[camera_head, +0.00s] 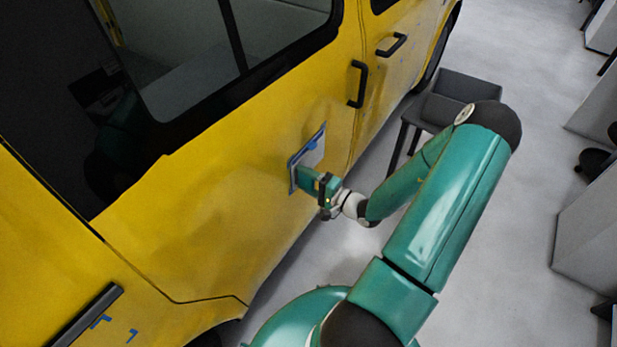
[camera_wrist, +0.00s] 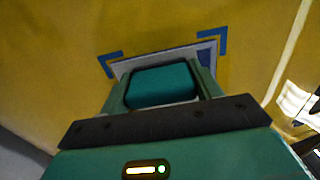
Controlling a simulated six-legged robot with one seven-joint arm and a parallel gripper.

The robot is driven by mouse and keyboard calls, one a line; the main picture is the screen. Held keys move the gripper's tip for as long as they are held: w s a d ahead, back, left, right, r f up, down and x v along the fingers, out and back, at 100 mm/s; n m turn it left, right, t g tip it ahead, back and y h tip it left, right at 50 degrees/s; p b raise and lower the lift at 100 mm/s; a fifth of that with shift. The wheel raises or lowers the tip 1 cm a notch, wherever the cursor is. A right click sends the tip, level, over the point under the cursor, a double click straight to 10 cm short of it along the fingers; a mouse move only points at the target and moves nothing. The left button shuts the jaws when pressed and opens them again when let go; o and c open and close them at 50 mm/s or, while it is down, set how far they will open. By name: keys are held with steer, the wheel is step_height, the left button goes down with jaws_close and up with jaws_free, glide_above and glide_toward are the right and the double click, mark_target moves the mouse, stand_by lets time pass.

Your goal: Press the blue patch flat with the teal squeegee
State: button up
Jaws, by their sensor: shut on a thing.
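My gripper (camera_head: 322,184) is at the side of the yellow vehicle, shut on the teal squeegee (camera_head: 307,177). In the wrist view the squeegee (camera_wrist: 162,84) sits between the two fingers, its far edge toward the door panel. Behind it lies a pale grey-white area (camera_head: 308,157) framed by blue corner marks (camera_wrist: 112,64). A darker blue piece (camera_wrist: 206,51) shows at the upper right inside the marks, probably part of the blue patch. The squeegee and fingers hide most of the area. I cannot tell whether the squeegee touches it.
The yellow door (camera_head: 215,215) carries black handles (camera_head: 357,84) to the upper right of the framed area. A dark grey chair or bin (camera_head: 455,95) stands beyond my arm. Grey cabinets (camera_head: 590,225) line the right side. The floor between is mostly clear.

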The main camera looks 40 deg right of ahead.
steer(key=shift+s+a, duration=0.25)
steer(key=shift+a, duration=0.6)
steer(key=v, duration=0.7)
stand_by(0.4)
stand_by(0.5)
